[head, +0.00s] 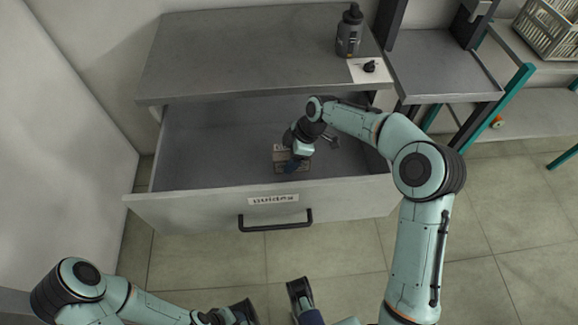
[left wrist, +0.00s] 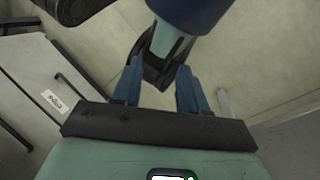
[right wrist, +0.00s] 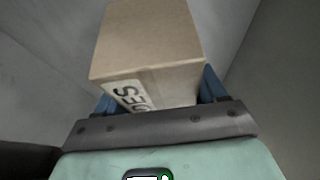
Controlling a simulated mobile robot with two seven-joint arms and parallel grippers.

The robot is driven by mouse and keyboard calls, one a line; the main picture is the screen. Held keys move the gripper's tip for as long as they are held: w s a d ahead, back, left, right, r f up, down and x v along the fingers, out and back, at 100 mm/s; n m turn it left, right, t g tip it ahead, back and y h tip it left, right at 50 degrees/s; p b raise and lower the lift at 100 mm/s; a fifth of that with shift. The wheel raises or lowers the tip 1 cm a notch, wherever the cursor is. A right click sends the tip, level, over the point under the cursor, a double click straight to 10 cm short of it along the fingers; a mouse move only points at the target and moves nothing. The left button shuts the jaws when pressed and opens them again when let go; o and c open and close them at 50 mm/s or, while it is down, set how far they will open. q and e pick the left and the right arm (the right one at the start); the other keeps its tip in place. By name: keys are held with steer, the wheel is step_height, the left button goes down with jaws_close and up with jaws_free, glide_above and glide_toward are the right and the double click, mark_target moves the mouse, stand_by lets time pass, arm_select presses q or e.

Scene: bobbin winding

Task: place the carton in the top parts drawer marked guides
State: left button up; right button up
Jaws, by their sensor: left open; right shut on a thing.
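The top drawer (head: 175,207) is pulled open below the grey worktop; its front label (head: 273,199) looks like "guides" but is blurred. My right gripper (head: 292,161) reaches down into the drawer and is shut on the brown carton (head: 279,156). The carton also fills the space between the fingers in the right wrist view (right wrist: 150,45), with a white label ending in "DES". I cannot tell whether it touches the drawer floor. My left gripper (left wrist: 158,80) is open and empty, low in front of the drawer, with parts of my own body close by.
The drawer's left side is bare; a small grey item (head: 330,140) lies right of the carton. A dark bottle (head: 349,31) and a black knob-like piece on white paper (head: 370,67) stand on the worktop (head: 240,50). A crate (head: 552,25) sits on the right shelf.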

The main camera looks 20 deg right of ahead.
step_height(320, 180, down, 5)
steer(key=shift+f+b, duration=0.15)
steer(key=shift+b, duration=0.3)
arm_select(q)
steer(key=shift+w+a+f, duration=0.25)
steer(key=shift+w+f, duration=0.3)
steer(key=shift+w, duration=0.1)
arm_select(e)
steer(key=shift+f, duration=0.1)
steer(key=shift+f, duration=0.2)
steer(key=o, duration=1.1)
arm_select(q)
steer(key=shift+w+a+f, duration=0.1)
steer(key=shift+w+f, duration=0.05)
arm_select(e)
steer(key=shift+o, duration=0.2)
steer(key=shift+r, duration=0.25)
arm_select(q)
steer(key=shift+s+d+r+p, duration=0.2)
steer(key=shift+s+r+p, duration=0.35)
steer(key=shift+r, duration=0.05)
steer(key=shift+s+d+r+p, duration=0.15)
steer(key=shift+s+r+p, duration=0.35)
steer(key=shift+r, duration=0.1)
arm_select(e)
steer(key=v, duration=1.2)
